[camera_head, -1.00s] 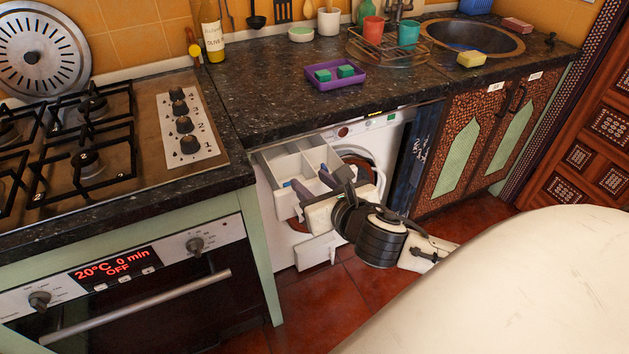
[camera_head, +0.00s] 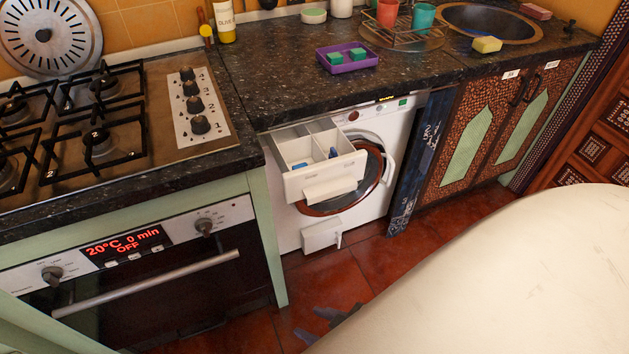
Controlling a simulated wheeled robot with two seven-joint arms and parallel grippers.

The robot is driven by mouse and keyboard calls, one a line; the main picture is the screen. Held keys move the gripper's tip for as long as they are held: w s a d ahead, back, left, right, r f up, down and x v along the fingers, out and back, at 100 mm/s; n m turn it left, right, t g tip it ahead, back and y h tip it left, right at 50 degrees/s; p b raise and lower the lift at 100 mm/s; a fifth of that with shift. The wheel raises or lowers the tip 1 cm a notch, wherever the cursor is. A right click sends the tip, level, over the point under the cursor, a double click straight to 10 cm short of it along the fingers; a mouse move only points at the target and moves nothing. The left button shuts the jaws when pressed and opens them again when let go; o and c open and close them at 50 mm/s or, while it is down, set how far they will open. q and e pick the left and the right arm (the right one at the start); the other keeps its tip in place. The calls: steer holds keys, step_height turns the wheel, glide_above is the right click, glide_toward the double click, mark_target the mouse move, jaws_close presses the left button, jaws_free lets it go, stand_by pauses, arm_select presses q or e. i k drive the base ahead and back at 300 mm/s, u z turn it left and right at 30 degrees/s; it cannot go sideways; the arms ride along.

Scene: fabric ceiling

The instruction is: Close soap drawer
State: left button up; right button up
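The white soap drawer (camera_head: 322,176) is pulled out from the top left of the white washing machine (camera_head: 375,205). Its compartments are open to view, with small blue parts inside. My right gripper (camera_head: 314,326) shows only as dark fingertips at the bottom, in front of the red floor and well below the drawer. Its fingers are apart with nothing visible between them, and it touches nothing I can see. The rest of this gripper is hidden behind the pale rounded surface at the lower right. My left gripper is not in view.
The dark worktop (camera_head: 285,85) overhangs the machine. The oven (camera_head: 160,265) stands left of it, and a dark blue panel (camera_head: 422,150) stands to its right. A small white flap (camera_head: 320,234) sticks out low on the machine. The floor before the machine is clear.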

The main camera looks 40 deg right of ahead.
mark_target(324, 178)
steer(key=z, duration=1.2)
steer(key=k, duration=0.5)
steer(key=u, duration=1.2)
steer(key=i, duration=0.65)
steer(key=z, duration=1.1)
